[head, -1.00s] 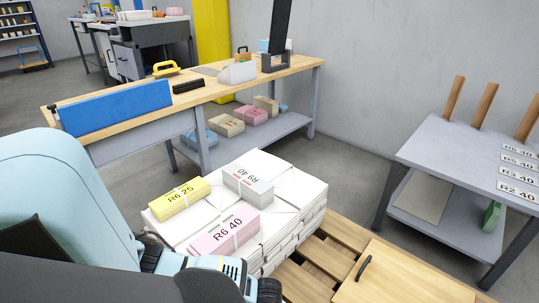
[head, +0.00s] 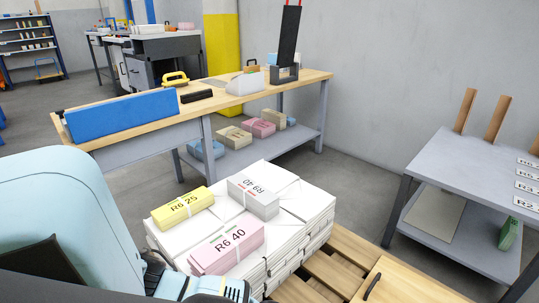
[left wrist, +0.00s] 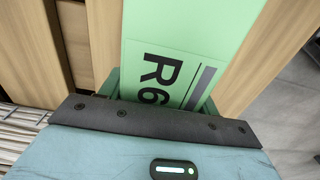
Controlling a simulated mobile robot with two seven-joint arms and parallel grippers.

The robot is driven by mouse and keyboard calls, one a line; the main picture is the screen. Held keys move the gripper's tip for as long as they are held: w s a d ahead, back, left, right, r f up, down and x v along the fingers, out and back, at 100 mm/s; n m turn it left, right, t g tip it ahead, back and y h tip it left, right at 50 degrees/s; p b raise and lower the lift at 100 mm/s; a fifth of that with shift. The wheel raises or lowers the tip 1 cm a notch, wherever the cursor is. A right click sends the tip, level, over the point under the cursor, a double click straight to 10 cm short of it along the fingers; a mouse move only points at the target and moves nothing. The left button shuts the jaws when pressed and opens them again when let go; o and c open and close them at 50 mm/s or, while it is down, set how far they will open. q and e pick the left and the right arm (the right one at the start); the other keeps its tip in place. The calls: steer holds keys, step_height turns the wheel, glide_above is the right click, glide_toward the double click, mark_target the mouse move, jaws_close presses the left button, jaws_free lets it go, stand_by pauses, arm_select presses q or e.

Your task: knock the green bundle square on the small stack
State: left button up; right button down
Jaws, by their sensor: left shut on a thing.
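In the head view the gripper and the held bundle are out of sight; only my arm shows at the lower left. A low white paper stack (head: 283,238) stands on a wooden pallet (head: 340,262), with yellow (head: 183,208), grey (head: 253,197) and pink (head: 228,249) bundles on top. My right gripper is not in view.
A workbench (head: 225,92) stands behind the stack, with several bundles on its lower shelf. A grey table (head: 465,175) with upright wooden posts stands at right; another green bundle (head: 510,233) is on its lower shelf. Bare floor lies between them.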

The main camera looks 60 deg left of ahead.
arm_select(q)
steer(key=shift+a, duration=0.4)
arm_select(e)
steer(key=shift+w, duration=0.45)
arm_select(q)
steer(key=shift+s+a, duration=0.1)
steer(key=shift+a, duration=0.1)
steer(key=shift+a, duration=0.25)
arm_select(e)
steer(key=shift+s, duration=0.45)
arm_select(q)
steer(key=shift+s+a, duration=0.1)
steer(key=shift+a, duration=0.05)
steer(key=shift+s+a, duration=0.15)
steer(key=shift+a, duration=0.25)
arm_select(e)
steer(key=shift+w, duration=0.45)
arm_select(q)
steer(key=shift+s+a, duration=0.1)
steer(key=shift+a, duration=0.3)
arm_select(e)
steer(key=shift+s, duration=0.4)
arm_select(q)
steer(key=shift+a, duration=0.1)
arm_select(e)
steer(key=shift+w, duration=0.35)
